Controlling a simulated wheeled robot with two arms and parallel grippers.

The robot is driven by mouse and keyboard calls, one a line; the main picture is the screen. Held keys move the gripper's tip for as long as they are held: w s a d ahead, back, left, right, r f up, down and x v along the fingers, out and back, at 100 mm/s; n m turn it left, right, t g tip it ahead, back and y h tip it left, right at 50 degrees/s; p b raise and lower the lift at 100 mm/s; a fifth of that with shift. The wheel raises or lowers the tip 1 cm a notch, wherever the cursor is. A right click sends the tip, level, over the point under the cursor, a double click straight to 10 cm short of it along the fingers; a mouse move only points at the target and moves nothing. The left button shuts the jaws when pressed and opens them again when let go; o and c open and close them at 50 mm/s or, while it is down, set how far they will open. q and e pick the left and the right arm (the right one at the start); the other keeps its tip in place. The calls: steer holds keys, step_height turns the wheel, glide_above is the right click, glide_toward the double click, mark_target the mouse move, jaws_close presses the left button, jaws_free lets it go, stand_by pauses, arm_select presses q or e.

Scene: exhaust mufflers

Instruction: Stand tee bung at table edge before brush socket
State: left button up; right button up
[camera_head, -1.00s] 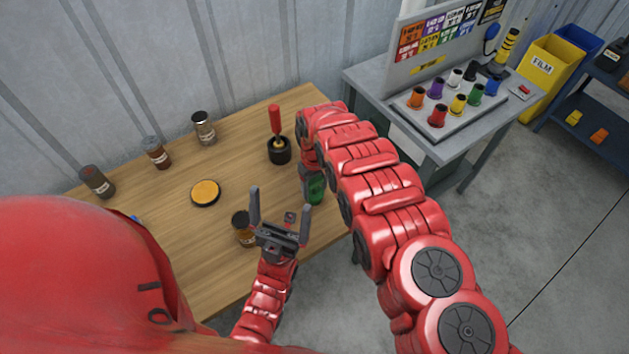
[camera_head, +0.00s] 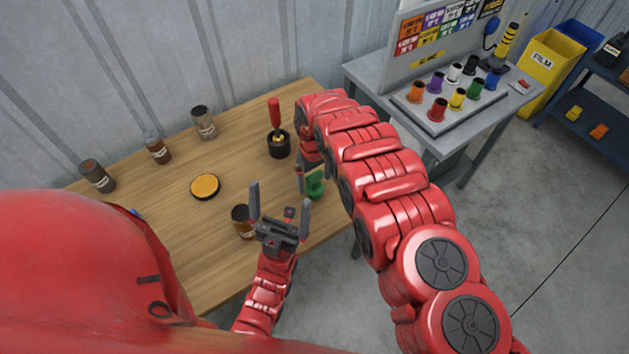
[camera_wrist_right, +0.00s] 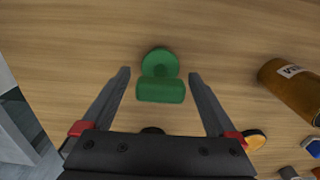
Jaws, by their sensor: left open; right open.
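The green tee bung (camera_head: 315,188) is on the wooden table near its right edge, before the brush socket (camera_head: 279,147), a black cup holding a red-handled brush. In the right wrist view the bung (camera_wrist_right: 160,89) shows a round disc and a crossbar. My right gripper (camera_wrist_right: 160,76) is open, with one finger on each side of the bung and a gap to both. In the head view my right arm hides most of this gripper. My left gripper (camera_head: 280,197) is open and empty above the front of the table.
An amber jar (camera_head: 241,223) stands just left of my left gripper. A yellow-topped disc (camera_head: 205,187) lies mid-table, and several jars (camera_head: 204,123) stand along the back. A grey bench (camera_head: 437,123) with coloured plugs is to the right.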

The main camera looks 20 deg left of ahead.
mark_target(315, 174)
step_height(315, 174, up, 4)
steer(key=shift+r+b, duration=0.15)
steer(key=shift+b, duration=0.7)
step_height(315, 174, up, 4)
steer(key=shift+w+r+p, duration=0.1)
steer(key=shift+w+p, duration=0.05)
steer(key=shift+p, duration=0.15)
steer(key=shift+r+p, duration=0.8)
steer(key=shift+p, duration=0.2)
steer(key=shift+r+p, duration=0.45)
